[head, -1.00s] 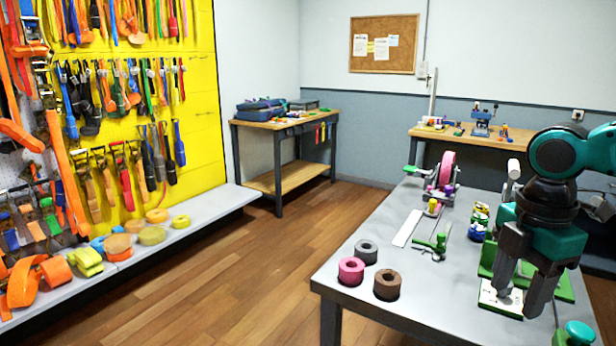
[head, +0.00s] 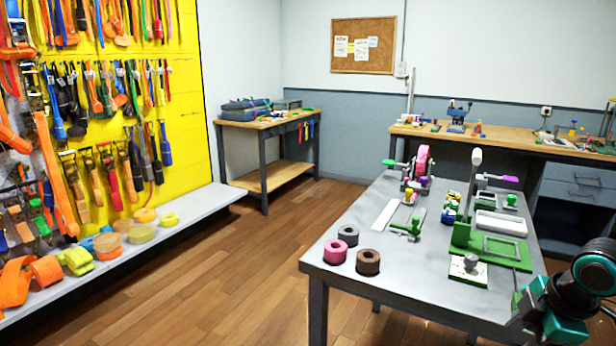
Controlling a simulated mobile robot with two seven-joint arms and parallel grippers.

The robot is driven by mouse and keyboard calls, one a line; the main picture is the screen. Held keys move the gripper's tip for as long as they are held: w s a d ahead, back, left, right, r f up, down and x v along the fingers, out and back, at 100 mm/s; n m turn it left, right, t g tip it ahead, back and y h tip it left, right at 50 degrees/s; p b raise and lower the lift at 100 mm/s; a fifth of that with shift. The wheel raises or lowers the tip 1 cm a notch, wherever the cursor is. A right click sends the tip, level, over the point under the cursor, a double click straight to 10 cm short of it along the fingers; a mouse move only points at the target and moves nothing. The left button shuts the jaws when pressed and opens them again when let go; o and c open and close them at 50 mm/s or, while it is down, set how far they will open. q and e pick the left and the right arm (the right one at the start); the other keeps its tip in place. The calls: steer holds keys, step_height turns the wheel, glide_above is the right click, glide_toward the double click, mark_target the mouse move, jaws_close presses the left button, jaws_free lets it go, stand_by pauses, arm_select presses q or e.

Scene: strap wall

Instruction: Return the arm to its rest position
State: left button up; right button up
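My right arm (head: 575,300) shows at the lower right corner of the head view, beside the front right edge of the grey table (head: 400,290). My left arm and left gripper are not in the view. On the table stands a green press-like tool with an upright lever (head: 468,205), and a white-based piece with a grey knob (head: 470,266) sits in front of it.
Grey, pink and brown rolls (head: 368,262) lie at the table's near left corner. A pink reel (head: 421,165) stands at the back. A yellow strap wall (head: 180,130) with a low shelf (head: 200,222) is at the left. The wooden floor between is clear.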

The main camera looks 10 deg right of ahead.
steer(key=s+a+f+m+t, duration=0.2)
steer(key=s+a+f+m, duration=0.15)
steer(key=f, duration=0.55)
steer(key=s+a+f+m+t, duration=0.1)
steer(key=s+a+f+m, duration=0.25)
steer(key=f, duration=0.55)
steer(key=a+m+t+y, duration=0.1)
steer(key=a+m+t, duration=0.2)
steer(key=a, duration=1.5)
steer(key=shift+s+a+f+m+t+p, duration=0.3)
steer(key=shift+s+a+f+t+p, duration=0.15)
steer(key=shift+t, duration=0.15)
